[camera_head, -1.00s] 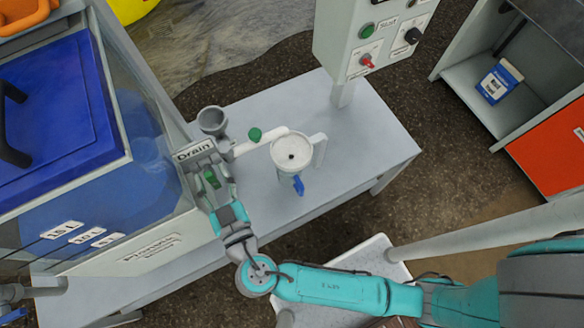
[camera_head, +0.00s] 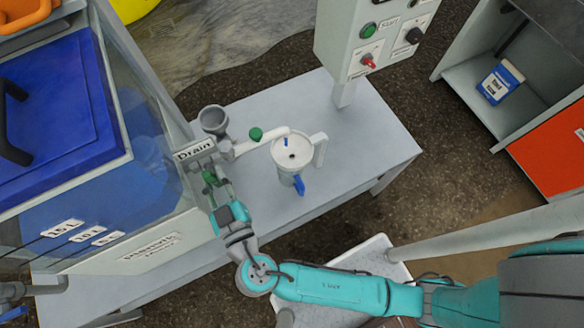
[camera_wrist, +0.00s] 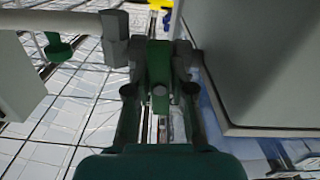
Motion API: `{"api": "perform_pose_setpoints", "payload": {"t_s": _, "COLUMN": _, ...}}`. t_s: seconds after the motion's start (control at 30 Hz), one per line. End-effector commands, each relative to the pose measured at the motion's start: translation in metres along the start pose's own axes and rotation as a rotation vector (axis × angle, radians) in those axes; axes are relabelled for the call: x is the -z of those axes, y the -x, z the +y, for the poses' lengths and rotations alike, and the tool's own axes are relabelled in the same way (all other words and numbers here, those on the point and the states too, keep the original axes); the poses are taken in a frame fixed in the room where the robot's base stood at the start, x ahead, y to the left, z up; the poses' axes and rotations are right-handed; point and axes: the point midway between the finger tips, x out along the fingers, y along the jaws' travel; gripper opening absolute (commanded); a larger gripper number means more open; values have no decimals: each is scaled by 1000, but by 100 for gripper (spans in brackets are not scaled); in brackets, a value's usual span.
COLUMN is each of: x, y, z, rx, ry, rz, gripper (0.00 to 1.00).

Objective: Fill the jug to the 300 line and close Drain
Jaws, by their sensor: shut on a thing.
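The jug (camera_head: 293,168) stands upright on the grey bench, a pale cylinder with a handle on its right and a blue part low at its front. Its 300 line cannot be read. A white spout pipe (camera_head: 262,140) runs from the Drain valve to above the jug, and a small blue streak shows at its end over the jug's top. The Drain label (camera_head: 194,150) is on the tank's side. My gripper (camera_head: 210,181) is shut on the green Drain handle (camera_wrist: 159,75), which shows between the fingers in the wrist view. My fingers partly hide the handle.
A grey funnel (camera_head: 213,120) and a green knob (camera_head: 256,134) sit close to the pipe. The blue-lidded tank (camera_head: 60,110) stands to the left. The bench's right part is clear.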

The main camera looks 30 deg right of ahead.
Motion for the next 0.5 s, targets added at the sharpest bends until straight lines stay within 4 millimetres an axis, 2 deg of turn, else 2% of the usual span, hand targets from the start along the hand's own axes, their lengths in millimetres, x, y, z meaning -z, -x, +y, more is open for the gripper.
{"api": "perform_pose_setpoints", "payload": {"t_s": 0.5, "x": 0, "y": 0, "z": 0, "rx": 0, "ry": 586, "rz": 0, "gripper": 0}}
